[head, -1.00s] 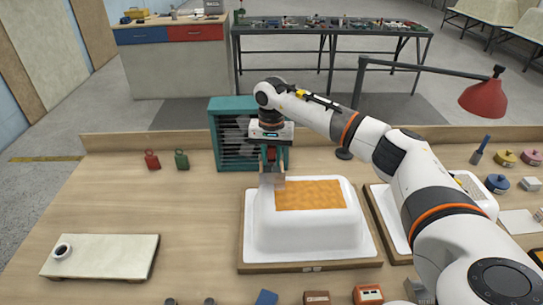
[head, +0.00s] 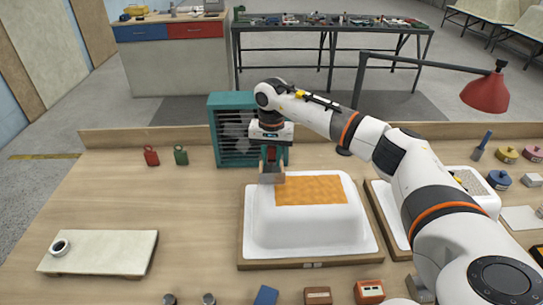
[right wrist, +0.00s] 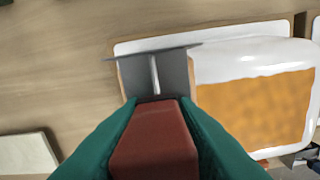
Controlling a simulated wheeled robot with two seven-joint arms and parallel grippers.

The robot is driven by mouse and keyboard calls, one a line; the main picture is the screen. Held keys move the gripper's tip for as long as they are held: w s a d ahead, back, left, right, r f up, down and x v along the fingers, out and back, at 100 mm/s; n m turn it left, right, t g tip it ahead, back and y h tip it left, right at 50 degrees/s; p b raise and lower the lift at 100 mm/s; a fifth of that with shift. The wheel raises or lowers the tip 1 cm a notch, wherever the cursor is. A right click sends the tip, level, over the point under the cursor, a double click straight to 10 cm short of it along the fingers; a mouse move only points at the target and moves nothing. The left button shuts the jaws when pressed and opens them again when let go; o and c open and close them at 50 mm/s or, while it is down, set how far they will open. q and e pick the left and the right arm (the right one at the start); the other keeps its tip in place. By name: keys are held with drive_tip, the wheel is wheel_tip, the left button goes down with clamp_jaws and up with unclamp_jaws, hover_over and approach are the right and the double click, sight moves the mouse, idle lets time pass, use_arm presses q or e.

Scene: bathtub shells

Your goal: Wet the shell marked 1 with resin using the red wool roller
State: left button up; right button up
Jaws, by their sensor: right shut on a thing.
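My right gripper (head: 271,164) is shut on a tool with a red handle (right wrist: 155,145) and a flat grey head (right wrist: 136,78); no wool sleeve can be made out. The head view shows this tool (head: 272,178) at the back left corner of a white upturned shell (head: 300,228). Whether it touches the shell is unclear. The shell stands on a wooden-edged board with an orange patch (head: 312,190) on its flat top. The patch also shows in the right wrist view (right wrist: 255,110). I cannot read a number on the shell's board. My left gripper is out of view.
A second white shell (head: 480,187) is partly behind my right arm. A teal slatted box (head: 230,140) stands behind the tool. Open bench lies between.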

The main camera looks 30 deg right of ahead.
drive_tip(key=shift+f+b, duration=0.3)
drive_tip(key=shift+f, duration=0.05)
idle(0.7)
drive_tip(key=shift+s+d, duration=0.55)
drive_tip(key=shift+d, duration=0.35)
drive_tip(key=shift+s+d, duration=0.55)
drive_tip(key=shift+d, duration=0.3)
wheel_tip(320, 180, up, 6)
drive_tip(key=p, duration=0.4)
